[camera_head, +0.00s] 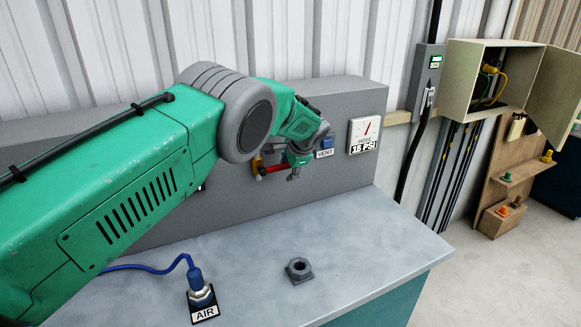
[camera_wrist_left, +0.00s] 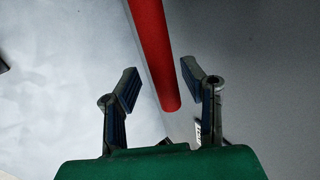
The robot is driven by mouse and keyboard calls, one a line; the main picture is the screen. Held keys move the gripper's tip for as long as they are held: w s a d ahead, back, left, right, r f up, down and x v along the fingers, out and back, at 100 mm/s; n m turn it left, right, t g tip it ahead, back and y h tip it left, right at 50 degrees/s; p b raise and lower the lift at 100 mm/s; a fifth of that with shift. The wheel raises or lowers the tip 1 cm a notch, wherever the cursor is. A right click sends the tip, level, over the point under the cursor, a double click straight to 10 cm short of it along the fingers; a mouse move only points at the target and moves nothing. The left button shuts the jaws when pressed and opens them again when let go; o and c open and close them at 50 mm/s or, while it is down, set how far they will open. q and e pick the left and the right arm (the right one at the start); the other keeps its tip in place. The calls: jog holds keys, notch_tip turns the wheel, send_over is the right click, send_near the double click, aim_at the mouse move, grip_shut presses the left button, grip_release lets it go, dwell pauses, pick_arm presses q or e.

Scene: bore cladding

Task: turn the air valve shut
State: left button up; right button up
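A red valve lever (camera_head: 273,169) with a yellow part (camera_head: 257,164) at its left end is on the front of the grey panel. The lever sticks out roughly level to the right. My left gripper (camera_head: 293,175) is at the lever's right end, in front of the panel. In the left wrist view the open fingers (camera_wrist_left: 159,75) stand on either side of the red lever (camera_wrist_left: 154,50), with a gap on both sides. Its rounded end reaches a little past the fingertips toward the palm. The valve body is mostly hidden behind my arm. My right gripper is out of view.
A gauge (camera_head: 365,134) and a blue VENT button (camera_head: 326,144) are right of the lever. On the bench (camera_head: 370,240) are a blue hose fitting (camera_head: 198,286) labelled AIR and a dark nut (camera_head: 299,269). An open cabinet (camera_head: 486,75) hangs at the right.

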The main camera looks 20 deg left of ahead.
pick_arm(q)
jog(key=shift+w+r, duration=0.15)
jog(key=shift+r, duration=0.1)
jog(key=shift+r, duration=0.15)
jog(key=v, duration=1.1)
jog(key=shift+s+d, duration=0.25)
